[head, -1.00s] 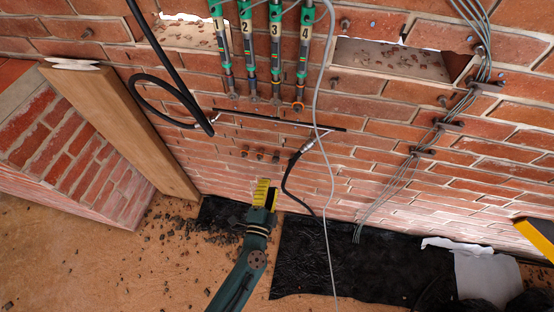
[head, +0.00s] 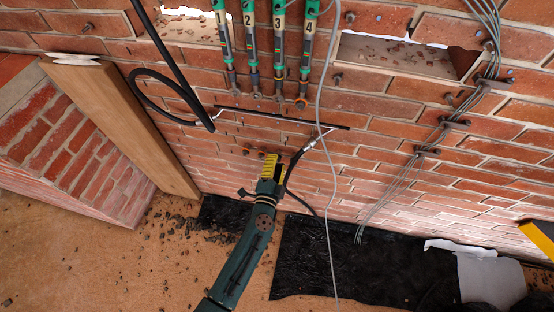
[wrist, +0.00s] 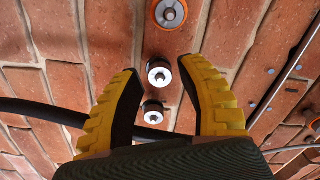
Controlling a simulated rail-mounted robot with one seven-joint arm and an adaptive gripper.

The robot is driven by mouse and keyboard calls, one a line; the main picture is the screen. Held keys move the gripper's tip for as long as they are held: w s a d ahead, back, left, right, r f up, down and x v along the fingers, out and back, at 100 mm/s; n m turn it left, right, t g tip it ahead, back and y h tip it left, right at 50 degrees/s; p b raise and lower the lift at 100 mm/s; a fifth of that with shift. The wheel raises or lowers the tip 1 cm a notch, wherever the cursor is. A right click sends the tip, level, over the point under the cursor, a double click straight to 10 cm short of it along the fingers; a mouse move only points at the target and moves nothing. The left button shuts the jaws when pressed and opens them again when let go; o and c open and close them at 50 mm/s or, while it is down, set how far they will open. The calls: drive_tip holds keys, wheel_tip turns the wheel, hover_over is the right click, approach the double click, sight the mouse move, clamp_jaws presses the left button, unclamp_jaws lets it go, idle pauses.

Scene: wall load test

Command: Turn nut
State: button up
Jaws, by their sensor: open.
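In the wrist view, my gripper (wrist: 159,66) shows two yellow ribbed fingers with dark inner pads, spread apart. A bolt end with a pale face and dark rim (wrist: 159,73) shows in the gap between the fingertips. A similar bolt end (wrist: 153,113) shows nearer the palm. A grey bolt end with an orange ring (wrist: 169,12) lies beyond the fingertips. I cannot tell whether either finger touches anything. In the head view, my gripper (head: 271,158) is up at the brick wall and hides most of the low row of small bolts.
Numbered green rods (head: 278,45) hang above on the brick wall. A black hose (head: 150,80) loops at the left, and a thin dark bar (head: 280,118) crosses above my gripper. A grey cable (head: 333,200) hangs right of it. A wooden plank (head: 125,120) leans at left.

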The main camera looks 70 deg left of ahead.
drive_tip(key=shift+w+a, duration=0.1)
drive_tip(key=shift+a, duration=0.1)
idle(0.7)
clamp_jaws()
